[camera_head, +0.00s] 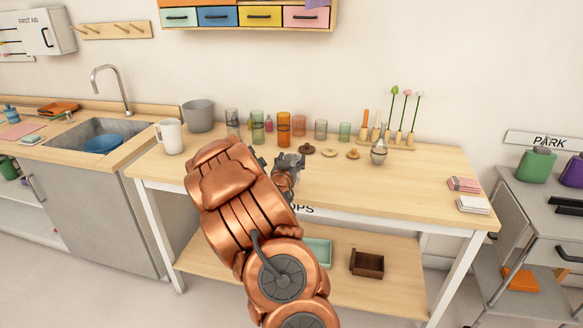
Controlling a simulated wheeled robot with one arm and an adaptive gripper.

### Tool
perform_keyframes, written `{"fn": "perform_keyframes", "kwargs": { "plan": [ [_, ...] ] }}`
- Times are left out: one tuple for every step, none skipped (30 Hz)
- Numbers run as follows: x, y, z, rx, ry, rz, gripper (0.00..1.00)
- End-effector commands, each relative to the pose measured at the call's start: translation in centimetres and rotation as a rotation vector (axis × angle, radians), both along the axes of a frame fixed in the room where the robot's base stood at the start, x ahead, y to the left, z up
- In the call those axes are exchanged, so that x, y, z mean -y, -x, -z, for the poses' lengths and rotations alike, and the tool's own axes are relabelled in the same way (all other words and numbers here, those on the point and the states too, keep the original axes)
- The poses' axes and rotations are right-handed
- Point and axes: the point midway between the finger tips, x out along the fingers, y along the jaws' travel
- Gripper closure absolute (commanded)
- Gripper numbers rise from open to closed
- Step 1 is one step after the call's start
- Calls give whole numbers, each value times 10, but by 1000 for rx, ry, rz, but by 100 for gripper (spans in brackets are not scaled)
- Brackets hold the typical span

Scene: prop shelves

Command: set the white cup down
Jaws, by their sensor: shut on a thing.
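My gripper (288,163) is over the middle of the wooden table (400,165), at the end of my copper-coloured arm. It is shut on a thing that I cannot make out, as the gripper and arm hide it. A tall white cup or jug (171,137) with a handle on its left side stands upright at the table's left end, well apart from my gripper. I see no other white cup.
Several glasses, including an orange one (284,128), and small wooden discs (306,149) stand behind my gripper. A grey bucket (198,115) is at the back left. A metal vessel (379,152) stands to the right. The table's right front is mostly clear, apart from stacked tiles (473,205).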

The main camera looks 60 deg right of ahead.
Motion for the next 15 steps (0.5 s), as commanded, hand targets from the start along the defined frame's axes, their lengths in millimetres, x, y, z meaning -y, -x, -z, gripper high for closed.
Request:
{"fn": "perform_keyframes", "kwargs": {
  "plan": [
    [1, -1, 0, 0, 1, 0, 79],
    [1, -1, 0, 0, 1, 0, 79],
    [1, -1, 2, 0, 0, 0, 79],
    [1, -1, 3, 0, 0, 0, 79],
    [1, -1, 4, 0, -1, 0, 79],
    [1, 0, 7, 0, -1, 0, 79],
    [1, 0, 9, 0, -1, 1, 79],
    [1, 0, 11, -1, -2, 1, 79],
    [0, 0, 15, -2, -2, 0, 79],
    [0, 0, 18, -2, -2, 0, 79],
    [0, -1, 21, -2, -3, 0, 79],
    [0, -1, 25, -2, -3, -1, 79],
    [0, -1, 28, -2, -3, -1, 79],
    [0, -1, 30, -2, -2, -1, 79],
    [0, -1, 32, -1, -1, -1, 79]
  ]
}}
